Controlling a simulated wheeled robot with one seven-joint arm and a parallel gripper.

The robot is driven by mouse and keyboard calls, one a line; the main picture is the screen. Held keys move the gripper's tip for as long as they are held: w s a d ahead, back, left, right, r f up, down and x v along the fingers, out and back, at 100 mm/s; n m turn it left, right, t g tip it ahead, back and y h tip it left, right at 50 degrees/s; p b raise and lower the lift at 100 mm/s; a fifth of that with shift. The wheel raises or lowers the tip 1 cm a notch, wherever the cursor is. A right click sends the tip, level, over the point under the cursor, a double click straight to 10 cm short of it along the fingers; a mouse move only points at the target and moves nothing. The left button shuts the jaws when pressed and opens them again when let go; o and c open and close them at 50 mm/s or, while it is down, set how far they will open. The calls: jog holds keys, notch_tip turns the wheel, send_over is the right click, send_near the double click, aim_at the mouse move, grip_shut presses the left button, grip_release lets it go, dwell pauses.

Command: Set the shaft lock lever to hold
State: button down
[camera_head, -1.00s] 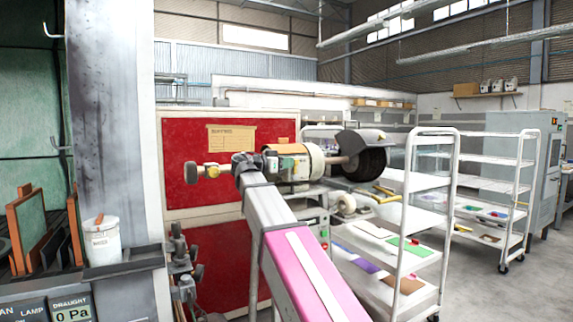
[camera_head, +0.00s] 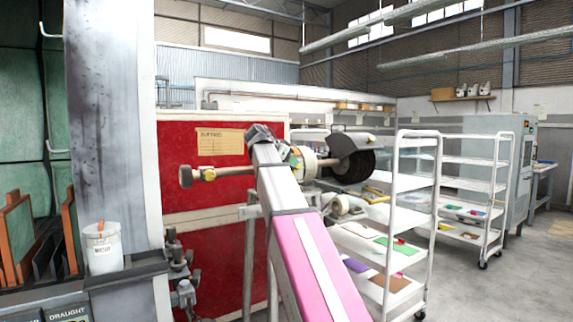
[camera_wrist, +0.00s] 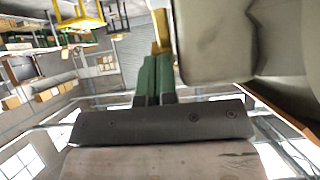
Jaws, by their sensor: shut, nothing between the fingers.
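The buffing machine stands ahead in the head view, with a cream motor housing (camera_head: 310,165), a dark round brush (camera_head: 353,165) on its right and a brass-coloured shaft end (camera_head: 208,174) on its left. My arm crosses in front of the motor and hides much of it. My gripper (camera_wrist: 154,62) shows in the wrist view with its green fingers together and nothing between them. A yellow piece (camera_wrist: 161,30) shows just past the fingertips; I cannot tell if it is the shaft lock lever or if they touch. A pale rounded housing (camera_wrist: 215,40) is close beside the fingers.
A red panel (camera_head: 225,240) stands behind the machine. White shelf carts (camera_head: 410,200) with coloured sheets stand to the right. A grey post (camera_head: 110,120) and a white tub (camera_head: 103,248) are at the left. Open floor (camera_head: 500,290) lies at the right.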

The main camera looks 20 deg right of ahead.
jog(key=shift+w+d+y, duration=0.1)
jog(key=shift+d+y, duration=0.1)
jog(key=shift+y, duration=0.1)
jog(key=shift+d, duration=0.2)
jog(key=shift+d+f, duration=0.1)
jog(key=shift+d, duration=0.1)
jog(key=shift+w+d, duration=0.1)
jog(key=shift+w, duration=0.05)
jog(key=y, duration=0.1)
jog(key=g+y, duration=0.1)
jog(key=shift+w+d+f+y, duration=0.1)
jog(key=shift+d+y, duration=0.2)
jog(key=shift+d, duration=0.05)
jog(key=shift+w+d+f, duration=0.1)
jog(key=shift+d+f, duration=0.1)
jog(key=shift+d, duration=0.15)
jog(key=shift+w+d+y, duration=0.1)
jog(key=shift+d+y, duration=0.1)
jog(key=shift+y, duration=0.1)
jog(key=shift+w+d+f+g+y, duration=0.1)
jog(key=shift+d+f+g+y, duration=0.3)
jog(key=shift+y, duration=0.4)
